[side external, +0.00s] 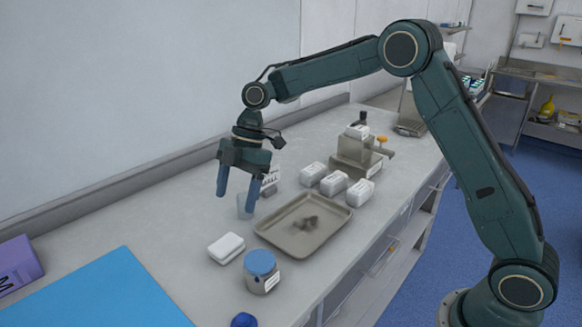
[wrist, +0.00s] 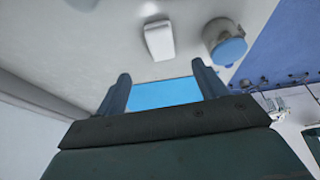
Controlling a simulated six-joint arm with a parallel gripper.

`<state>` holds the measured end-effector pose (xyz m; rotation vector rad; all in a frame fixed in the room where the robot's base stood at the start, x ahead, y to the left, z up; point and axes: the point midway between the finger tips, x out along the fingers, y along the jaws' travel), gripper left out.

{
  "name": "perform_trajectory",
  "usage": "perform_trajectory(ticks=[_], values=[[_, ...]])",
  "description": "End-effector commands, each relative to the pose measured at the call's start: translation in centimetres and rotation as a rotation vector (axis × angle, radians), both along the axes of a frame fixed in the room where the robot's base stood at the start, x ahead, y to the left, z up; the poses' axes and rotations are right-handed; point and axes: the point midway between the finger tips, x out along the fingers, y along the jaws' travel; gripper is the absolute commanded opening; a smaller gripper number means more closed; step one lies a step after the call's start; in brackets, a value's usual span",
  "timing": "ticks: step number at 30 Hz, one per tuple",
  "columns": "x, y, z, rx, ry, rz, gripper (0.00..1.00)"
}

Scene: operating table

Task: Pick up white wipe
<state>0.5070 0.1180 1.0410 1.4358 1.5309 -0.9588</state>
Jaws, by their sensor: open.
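The white wipe (side external: 226,248) appears as a small rounded white block lying flat on the grey counter, left of the blue-lidded jar. In the wrist view a white block (wrist: 159,40), apparently the same one, lies beyond my fingertips beside the jar. My gripper (side external: 238,193) points down above the counter, behind the white wipe and apart from it. Its two fingers are spread with nothing between them, as the wrist view also shows (wrist: 161,73).
A jar with a blue lid (side external: 262,272) stands close right of the wipe. A metal tray (side external: 278,230) holds a dark item. Several white packs (side external: 333,184) stand behind the tray. A blue mat (side external: 90,295) covers the front left.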

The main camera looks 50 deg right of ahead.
Motion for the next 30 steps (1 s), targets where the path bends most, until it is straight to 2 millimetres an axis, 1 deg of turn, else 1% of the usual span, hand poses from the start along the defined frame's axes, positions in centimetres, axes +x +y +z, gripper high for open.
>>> perform_trajectory(ticks=[1, 3, 9, 14, 23, 26, 30], values=[[-0.1, 0.4, -0.8, 0.0, 0.004, 0.001, 0.71], [-0.1, 0.8, -1.8, 0.001, 0.004, 0.001, 0.71], [-0.2, 1.8, -4.3, 0.0, 0.002, 0.001, 0.71], [-0.2, 2.2, -5.3, 0.0, 0.0, -0.001, 0.71], [-0.2, 2.3, -5.7, -0.001, 0.001, -0.001, 0.71], [-0.3, 2.6, -6.3, 0.0, 0.003, 0.001, 0.71], [-0.5, 3.2, -7.7, -0.001, 0.004, 0.001, 0.71]])
